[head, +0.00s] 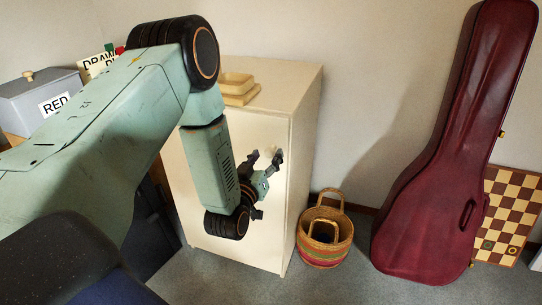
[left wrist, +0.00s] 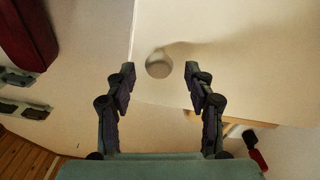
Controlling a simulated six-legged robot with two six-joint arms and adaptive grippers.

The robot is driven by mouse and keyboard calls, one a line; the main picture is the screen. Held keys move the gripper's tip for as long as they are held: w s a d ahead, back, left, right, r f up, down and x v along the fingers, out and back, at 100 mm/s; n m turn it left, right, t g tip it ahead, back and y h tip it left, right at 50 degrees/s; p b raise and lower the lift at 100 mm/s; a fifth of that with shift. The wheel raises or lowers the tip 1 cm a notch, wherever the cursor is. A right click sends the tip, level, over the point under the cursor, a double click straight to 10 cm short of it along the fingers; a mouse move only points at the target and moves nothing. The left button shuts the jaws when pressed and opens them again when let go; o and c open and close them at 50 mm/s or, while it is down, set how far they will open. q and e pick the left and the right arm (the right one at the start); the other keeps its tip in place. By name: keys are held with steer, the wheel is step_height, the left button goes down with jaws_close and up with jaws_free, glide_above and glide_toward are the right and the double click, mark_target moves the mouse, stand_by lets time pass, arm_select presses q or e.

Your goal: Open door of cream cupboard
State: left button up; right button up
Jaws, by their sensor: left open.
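The cream cupboard (head: 300,110) stands against the wall, its door (head: 270,225) facing me and looking shut. My left gripper (head: 266,157) is in front of the upper part of the door, near its right edge. It is open and empty. In the left wrist view a round pale knob (left wrist: 159,64) sits on the door near its edge, between and a little beyond the fingertips (left wrist: 159,70). I cannot tell how far off the knob is. In the head view I cannot make out the knob by the gripper. My right gripper is not in view.
Two wooden trays (head: 238,86) lie on the cupboard top. A striped basket (head: 325,240) stands on the floor close to the cupboard's right side. A dark red instrument case (head: 440,190) and a checkerboard (head: 508,215) lean farther right. A grey box labelled RED (head: 45,95) is at left.

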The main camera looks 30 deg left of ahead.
arm_select(q)
steer(key=shift+x, duration=1.1)
steer(key=shift+w+b, duration=0.3)
steer(key=shift+w, duration=0.05)
steer(key=shift+c, duration=0.3)
jaws_close()
